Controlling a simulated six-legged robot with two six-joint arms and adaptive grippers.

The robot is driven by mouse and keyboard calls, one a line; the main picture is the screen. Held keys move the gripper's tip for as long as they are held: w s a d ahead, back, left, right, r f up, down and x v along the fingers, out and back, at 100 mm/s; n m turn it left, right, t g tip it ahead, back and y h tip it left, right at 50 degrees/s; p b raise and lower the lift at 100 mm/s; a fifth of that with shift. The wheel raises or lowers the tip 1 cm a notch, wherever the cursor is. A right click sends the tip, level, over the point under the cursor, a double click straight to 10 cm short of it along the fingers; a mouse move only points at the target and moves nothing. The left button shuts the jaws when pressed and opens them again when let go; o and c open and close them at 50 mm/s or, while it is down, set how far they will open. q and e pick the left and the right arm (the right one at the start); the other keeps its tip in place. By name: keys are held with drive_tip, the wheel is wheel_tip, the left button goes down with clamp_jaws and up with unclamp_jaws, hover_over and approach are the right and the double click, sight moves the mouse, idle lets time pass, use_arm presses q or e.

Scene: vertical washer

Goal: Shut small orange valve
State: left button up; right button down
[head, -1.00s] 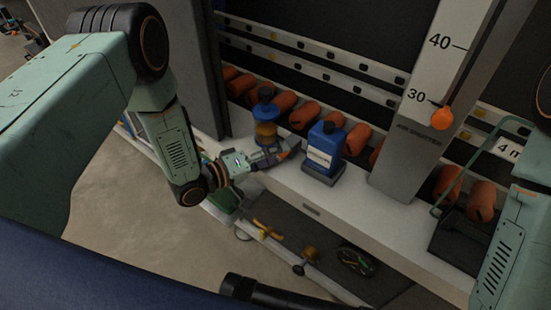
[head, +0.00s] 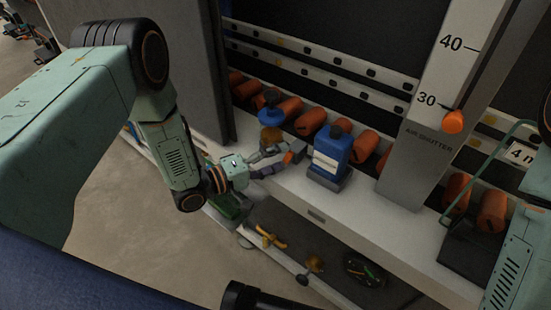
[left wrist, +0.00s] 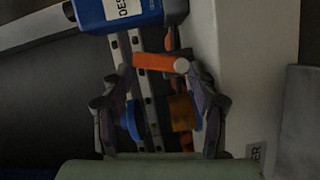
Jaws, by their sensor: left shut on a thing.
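The small orange valve (left wrist: 153,62) shows in the left wrist view as an orange bar with a pale round end, lying across between my fingertips. My left gripper (left wrist: 155,75) is shut on this orange valve, with one finger on each side. The valve's base and pipe are hidden. My right arm (head: 508,275) shows at the right edge; its gripper is not visible.
A blue bottle (head: 329,157) with a white label stands on the white ledge (head: 385,200), close right of the left gripper. A row of orange cylinders (head: 312,122) lies further back. Yellow-handled fittings (head: 268,236) sit below.

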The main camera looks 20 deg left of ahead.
use_arm(q)
drive_tip(key=shift+d+r, duration=0.25)
idle(0.6)
drive_tip(key=o, duration=1)
drive_tip(key=shift+s, duration=0.15)
drive_tip(key=shift+f, duration=0.1)
